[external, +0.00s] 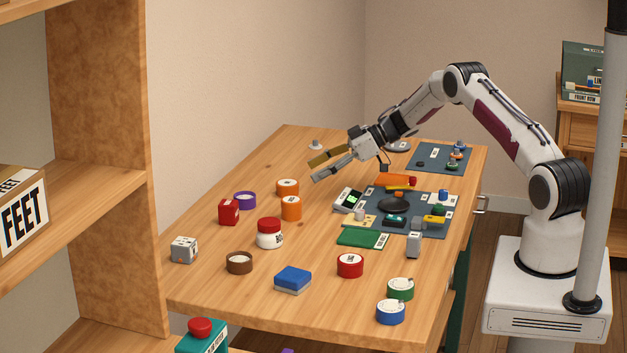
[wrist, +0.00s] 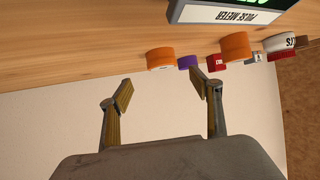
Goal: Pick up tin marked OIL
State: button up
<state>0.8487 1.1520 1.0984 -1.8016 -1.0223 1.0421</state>
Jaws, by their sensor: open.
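No OIL lettering is readable in either view, so I cannot tell which tin bears it. Round tins on the table include a red one (external: 350,266), a green one (external: 400,289), a blue one (external: 390,312), a brown one (external: 239,263), a purple one (external: 245,200) and two orange ones, the rear (external: 288,187) and the front (external: 291,208). My gripper (external: 322,168) is open and empty, above the far part of the table, beyond the orange tins. In the wrist view its fingers (wrist: 160,90) stand apart with nothing between them.
A white jar with red lid (external: 269,234), a red block (external: 229,212), a grey block (external: 184,250) and a blue block (external: 293,279) stand among the tins. A pulse meter (wrist: 240,14) is close to the wrist camera. Dark mats (external: 440,158) with small items fill the right side.

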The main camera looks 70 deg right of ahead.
aim_at(288, 182)
jog(key=shift+w, duration=0.1)
jog(key=shift+x, duration=1.25)
jog(key=shift+a+r+x, duration=0.1)
jog(key=shift+a+x, duration=0.05)
jog(key=shift+x, duration=0.6)
jog(key=shift+a+r+x, duration=0.1)
jog(key=shift+x, duration=1.75)
jog(key=shift+r, duration=0.1)
jog(key=c, duration=1.3)
